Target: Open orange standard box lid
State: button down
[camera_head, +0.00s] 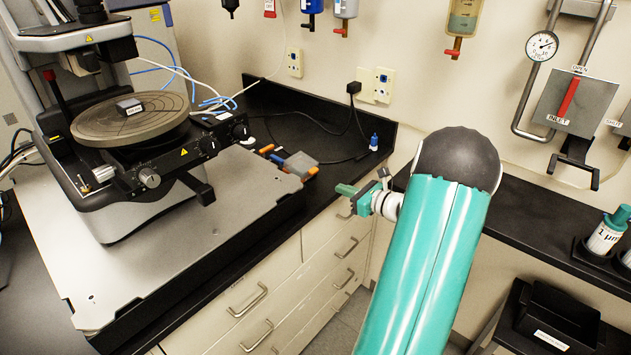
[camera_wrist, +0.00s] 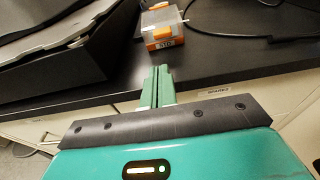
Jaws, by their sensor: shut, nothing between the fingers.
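The orange standard box (camera_head: 312,172) is small, with a grey, see-through-looking lid (camera_head: 300,162), and sits on the black bench right of the profiler. In the wrist view the green fingers (camera_wrist: 160,72) are together and empty, pointing at the box across a gap of bench.
The stylus profiler (camera_head: 130,120) stands on a grey platform (camera_head: 240,200) left of the box. Small orange items (camera_head: 267,149) lie beside the box. A black cable (camera_head: 355,130) runs over the bench behind. Drawers (camera_head: 265,300) are below the bench edge.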

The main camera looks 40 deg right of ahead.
send_near(303, 167)
jog(key=w+f, duration=0.4)
jog(key=shift+d+f, duration=0.1)
jog(key=shift+f, duration=0.15)
